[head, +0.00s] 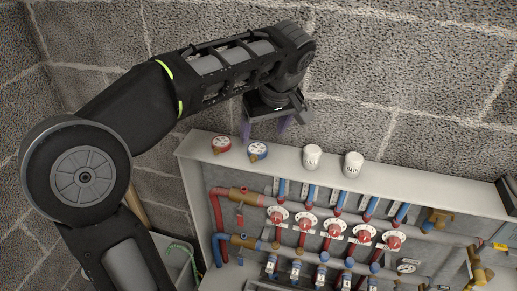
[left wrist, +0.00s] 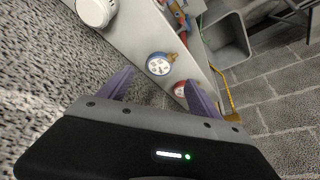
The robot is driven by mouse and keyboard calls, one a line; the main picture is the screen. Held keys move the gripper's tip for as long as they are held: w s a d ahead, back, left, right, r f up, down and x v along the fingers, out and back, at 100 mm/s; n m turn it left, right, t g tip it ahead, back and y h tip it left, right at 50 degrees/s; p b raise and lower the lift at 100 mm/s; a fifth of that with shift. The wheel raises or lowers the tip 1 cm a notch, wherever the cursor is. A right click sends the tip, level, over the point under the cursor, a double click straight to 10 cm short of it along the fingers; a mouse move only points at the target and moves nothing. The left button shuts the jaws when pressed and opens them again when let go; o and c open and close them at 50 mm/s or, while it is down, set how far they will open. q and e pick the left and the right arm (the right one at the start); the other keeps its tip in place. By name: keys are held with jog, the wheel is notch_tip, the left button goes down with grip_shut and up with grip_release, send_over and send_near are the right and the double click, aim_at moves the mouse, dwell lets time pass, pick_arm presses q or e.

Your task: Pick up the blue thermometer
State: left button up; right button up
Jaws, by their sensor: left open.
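The blue thermometer (head: 257,151) is a small round gauge with a white face and blue rim. It lies on the top ledge of the manifold cabinet (head: 390,185), just right of a red thermometer (head: 222,144). My left gripper (head: 264,128) is above and behind the ledge near the blue thermometer, with its purple fingers apart and nothing between them. In the left wrist view the blue thermometer (left wrist: 159,64) is ahead of the open fingers (left wrist: 160,88), and the red thermometer (left wrist: 181,88) is partly hidden by the right finger. My right gripper is not in view.
Two white round caps (head: 312,157) (head: 353,164) stand on the ledge to the right. Red and blue pipes with valves (head: 305,222) fill the cabinet below. A block wall (head: 400,60) rises behind. A grey bin (left wrist: 229,40) stands on the floor beside the cabinet.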

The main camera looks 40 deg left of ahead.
aim_at(258, 148)
pick_arm(q)
jog(key=shift+x, duration=1.35)
jog(key=shift+w, duration=0.1)
jog(key=shift+p+x, duration=0.9)
jog(key=shift+x, duration=1.7)
jog(key=c, duration=1.4)
notch_tip(258, 148, up, 10)
jog(key=shift+r+b, duration=0.1)
jog(key=shift+b, duration=0.4)
